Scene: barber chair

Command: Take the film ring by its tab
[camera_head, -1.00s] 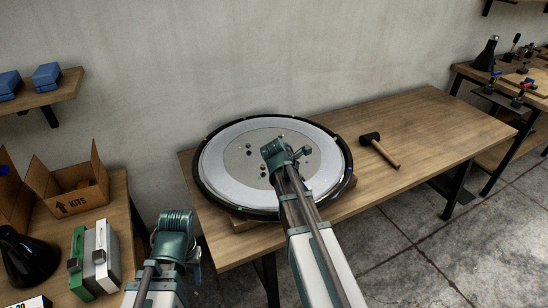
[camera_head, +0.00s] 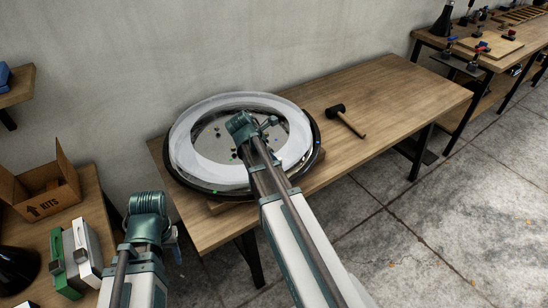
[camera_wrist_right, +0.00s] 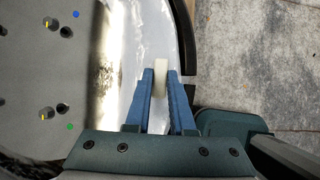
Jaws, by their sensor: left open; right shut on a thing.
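The film ring (camera_head: 186,143) is a whitish, glossy ring over the round black-rimmed disc (camera_head: 314,134). It looks raised and uneven above the disc, its left side standing higher. My right gripper (camera_wrist_right: 161,82) is shut on the ring's pale tab (camera_wrist_right: 161,72), which sits between the two blue fingers. In the head view the right wrist covers part of the ring and hides the tab. My left gripper (camera_head: 174,238) is open and empty, left of and below the disc, over the gap between the tables; its fingers are mostly hidden behind the wrist.
The disc lies on a wooden table (camera_head: 400,95). A black-headed mallet (camera_head: 346,120) lies right of it. A wall stands behind.

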